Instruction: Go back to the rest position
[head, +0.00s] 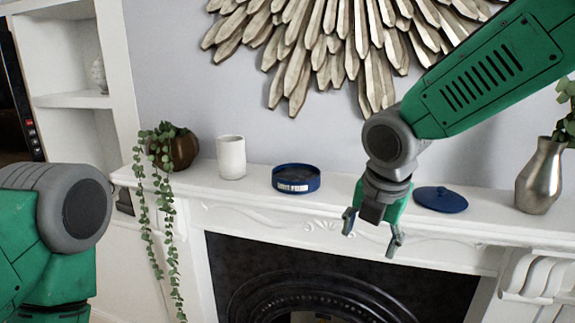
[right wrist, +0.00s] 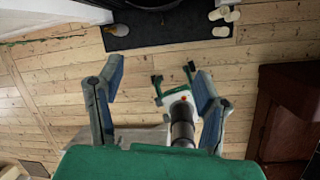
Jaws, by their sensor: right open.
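My right gripper (head: 370,238) hangs in front of the white mantelpiece, pointing down, with its two fingers spread and nothing between them. In the right wrist view its fingers (right wrist: 158,82) stand apart over the floorboards. A round blue dish (head: 296,184) with a white label sits on the mantel, left of this gripper and apart from it. A link of my left arm shows at the left edge; the left gripper is out of the head view.
The mantelpiece (head: 240,209) also holds a white cup (head: 231,157), a trailing plant in a brown pot (head: 185,150) and a metal vase (head: 540,178). A sunburst ornament (head: 325,45) hangs above. The dark fireplace (head: 330,285) is below. Floorboards (right wrist: 55,75) and a dark hearth (right wrist: 165,32) show below the wrist.

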